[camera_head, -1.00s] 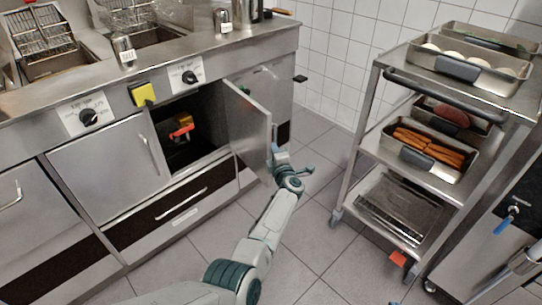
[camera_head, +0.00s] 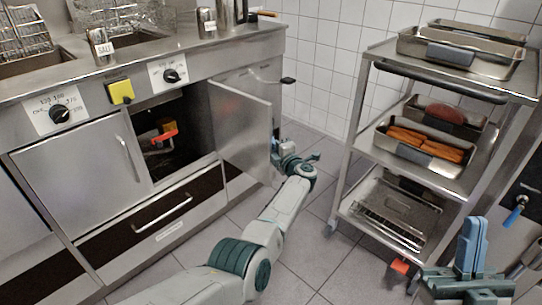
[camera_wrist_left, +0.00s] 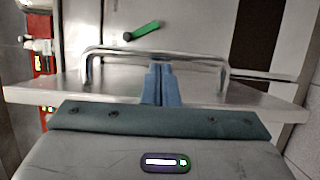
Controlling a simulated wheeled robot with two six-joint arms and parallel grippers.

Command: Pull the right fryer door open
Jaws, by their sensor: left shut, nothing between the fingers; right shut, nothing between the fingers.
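The right fryer door (camera_head: 240,130) stands swung out from its cabinet, and the dark compartment (camera_head: 180,120) behind it shows. My left gripper (camera_head: 279,148) is at the outer side of the door's free edge, small and partly hidden in the head view. In the left wrist view, its blue fingers (camera_wrist_left: 160,80) are shut together at the door's bar handle (camera_wrist_left: 155,54), with nothing between them. I cannot tell whether they touch the bar. My right gripper (camera_head: 475,240) is shut and empty, fingers upward, at the lower right, away from the fryer.
A steel trolley (camera_head: 425,75) with food trays stands to the right. The left fryer door (camera_head: 85,170) is closed. A drawer (camera_head: 160,215) lies below the compartment. A red-handled part (camera_head: 164,135) shows inside. Tiled floor (camera_head: 310,235) is free between fryer and trolley.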

